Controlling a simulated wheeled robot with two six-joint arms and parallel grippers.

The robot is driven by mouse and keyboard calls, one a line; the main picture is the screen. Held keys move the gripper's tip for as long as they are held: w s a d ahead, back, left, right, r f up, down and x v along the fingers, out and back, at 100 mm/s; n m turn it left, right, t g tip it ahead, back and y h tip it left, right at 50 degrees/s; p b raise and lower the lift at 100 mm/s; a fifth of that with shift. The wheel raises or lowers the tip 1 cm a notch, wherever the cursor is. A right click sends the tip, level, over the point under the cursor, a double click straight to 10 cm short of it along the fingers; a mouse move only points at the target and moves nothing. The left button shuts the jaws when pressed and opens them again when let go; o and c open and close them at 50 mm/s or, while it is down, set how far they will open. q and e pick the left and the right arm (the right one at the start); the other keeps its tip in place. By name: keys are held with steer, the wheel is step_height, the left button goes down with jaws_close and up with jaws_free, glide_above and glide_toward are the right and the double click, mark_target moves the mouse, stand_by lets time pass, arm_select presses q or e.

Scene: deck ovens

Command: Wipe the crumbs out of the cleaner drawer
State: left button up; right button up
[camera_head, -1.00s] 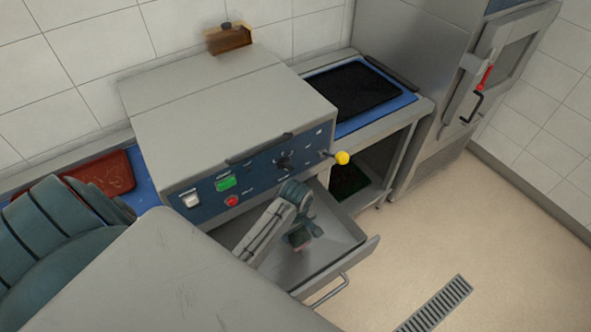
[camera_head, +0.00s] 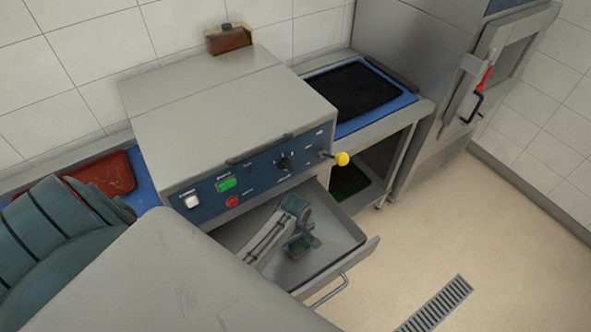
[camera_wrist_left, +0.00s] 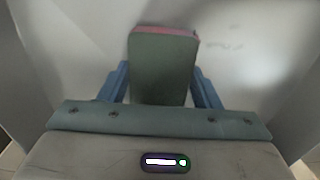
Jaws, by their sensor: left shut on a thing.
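The cleaner drawer (camera_head: 338,232) is pulled out below the grey machine, a metal tray with a bar handle (camera_head: 328,291). My left gripper (camera_head: 298,252) reaches down inside it. In the left wrist view, the gripper's blue fingers are shut on a green block with a pink edge (camera_wrist_left: 163,68), which looks like a sponge. It is at or close to the drawer floor; contact cannot be told. Faint dark specks, maybe crumbs (camera_wrist_left: 237,45), show on the pale floor right of the sponge. In the head view the sponge is mostly hidden by the gripper. My right gripper is not in view.
The machine's front panel (camera_head: 258,172) with buttons and a yellow-knobbed lever (camera_head: 342,158) overhangs the drawer's back. A blue-edged counter with a black mat (camera_head: 352,88) stands to the right. A red board (camera_head: 105,172) lies left. The floor in front is clear.

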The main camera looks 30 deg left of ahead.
arm_select(q)
steer(key=shift+f+b, duration=0.45)
steer(key=shift+f, duration=0.55)
stand_by(0.5)
steer(key=shift+s+a+r+p, duration=0.15)
steer(key=shift+s+a+p, duration=0.1)
steer(key=shift+s+p, duration=0.35)
steer(key=shift+s+a, duration=0.35)
steer(key=shift+s, duration=0.6)
steer(key=shift+s+a, duration=0.4)
steer(key=shift+s, duration=0.5)
steer(key=shift+s+a, duration=0.35)
steer(key=shift+s, duration=0.6)
steer(key=shift+w+d, duration=0.45)
steer(key=shift+w, duration=0.7)
steer(key=shift+w+d, duration=0.5)
steer(key=shift+w, duration=0.65)
steer(key=shift+w+d, duration=0.45)
steer(key=shift+w, duration=0.7)
steer(key=shift+r, duration=2.85)
steer(key=shift+r, duration=0.1)
